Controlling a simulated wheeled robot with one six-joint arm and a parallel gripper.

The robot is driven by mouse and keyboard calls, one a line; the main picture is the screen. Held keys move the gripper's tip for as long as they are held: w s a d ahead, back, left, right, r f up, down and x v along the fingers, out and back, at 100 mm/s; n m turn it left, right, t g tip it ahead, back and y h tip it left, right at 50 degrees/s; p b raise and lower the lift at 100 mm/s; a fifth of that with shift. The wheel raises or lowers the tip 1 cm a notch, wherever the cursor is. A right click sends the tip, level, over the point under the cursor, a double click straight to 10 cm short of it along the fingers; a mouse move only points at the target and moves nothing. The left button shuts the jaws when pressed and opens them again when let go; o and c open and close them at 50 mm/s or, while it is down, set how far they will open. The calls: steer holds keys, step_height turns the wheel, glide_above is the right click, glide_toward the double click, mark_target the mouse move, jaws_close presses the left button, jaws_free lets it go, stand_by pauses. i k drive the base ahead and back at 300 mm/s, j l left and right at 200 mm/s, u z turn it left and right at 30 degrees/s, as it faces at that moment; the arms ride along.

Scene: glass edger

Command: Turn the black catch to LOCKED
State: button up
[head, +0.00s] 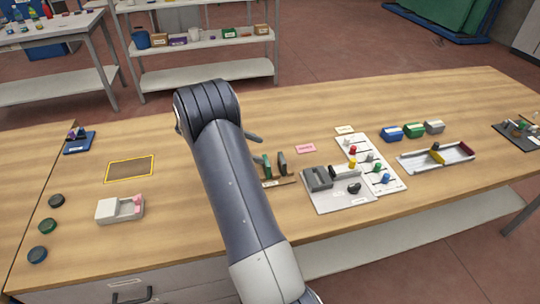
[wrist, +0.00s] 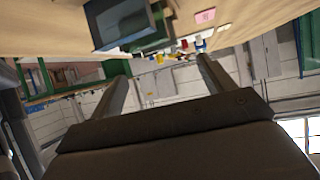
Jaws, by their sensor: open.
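The black catch (head: 354,188) sits on the front right part of a pale grey plate (head: 325,203), beside a dark grey block (head: 318,179). A small white label lies near it; its text and the catch's setting are too small to read. My arm reaches over the table left of the plate. In the head view my gripper is mostly hidden behind the arm. In the wrist view its two fingers are apart with nothing between them, so my gripper (wrist: 160,69) is open. I cannot make out the black catch in the wrist view.
Upright green and dark pieces in a wooden holder (head: 277,182) stand between my arm and the plate. A white panel with coloured knobs (head: 386,181) adjoins the plate's right side. A grey tray (head: 460,161) lies farther right. The table's front right is clear.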

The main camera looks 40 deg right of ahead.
mark_target(353, 188)
steer(key=z, duration=2)
